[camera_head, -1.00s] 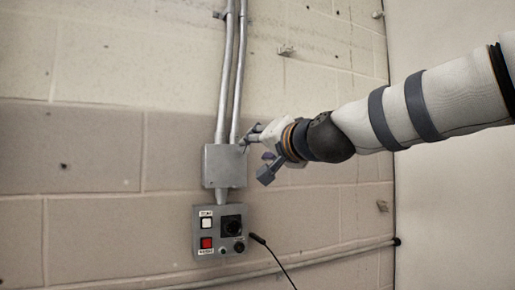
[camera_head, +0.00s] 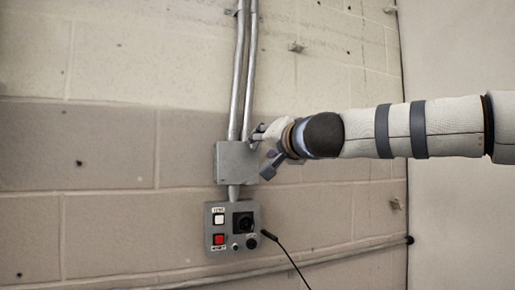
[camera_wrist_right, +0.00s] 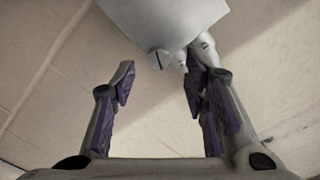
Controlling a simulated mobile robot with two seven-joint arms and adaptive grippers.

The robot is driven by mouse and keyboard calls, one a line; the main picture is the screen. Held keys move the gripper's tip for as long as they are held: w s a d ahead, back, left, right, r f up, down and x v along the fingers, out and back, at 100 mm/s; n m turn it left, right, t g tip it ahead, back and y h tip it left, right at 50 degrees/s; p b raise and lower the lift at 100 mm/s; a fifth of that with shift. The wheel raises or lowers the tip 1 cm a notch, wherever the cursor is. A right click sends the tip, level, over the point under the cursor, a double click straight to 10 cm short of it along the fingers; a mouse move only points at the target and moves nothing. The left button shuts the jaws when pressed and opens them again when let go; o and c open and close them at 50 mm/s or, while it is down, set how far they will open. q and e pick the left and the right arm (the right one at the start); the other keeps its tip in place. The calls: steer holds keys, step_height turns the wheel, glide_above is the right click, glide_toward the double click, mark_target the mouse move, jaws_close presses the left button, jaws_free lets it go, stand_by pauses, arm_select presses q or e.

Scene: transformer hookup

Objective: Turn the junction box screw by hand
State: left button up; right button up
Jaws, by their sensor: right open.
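The grey metal junction box (camera_head: 232,166) is fixed to the block wall in the head view. Its pale underside or side fills the top of the right wrist view (camera_wrist_right: 160,18). A small slotted screw (camera_wrist_right: 158,60) stands out at the box's edge in the right wrist view; I cannot make it out in the head view. My right gripper (camera_head: 263,153) is at the box's right side. In the right wrist view its purple-padded fingers (camera_wrist_right: 160,82) are open and empty, with the screw between them, slightly beyond the tips. My left gripper is not in view.
Two conduits (camera_head: 244,75) rise from the box. A control panel (camera_head: 214,246) with white and red buttons and dark knobs hangs below it. A black cable (camera_head: 284,253) trails from a plug beside the panel. A pipe (camera_head: 340,252) runs low along the wall.

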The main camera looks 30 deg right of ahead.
mark_target(256, 146)
steer(key=shift+w+d, duration=0.1)
steer(key=shift+w, duration=1.25)
steer(key=shift+f, duration=0.1)
jaws_close()
steer(key=shift+n, duration=0.4)
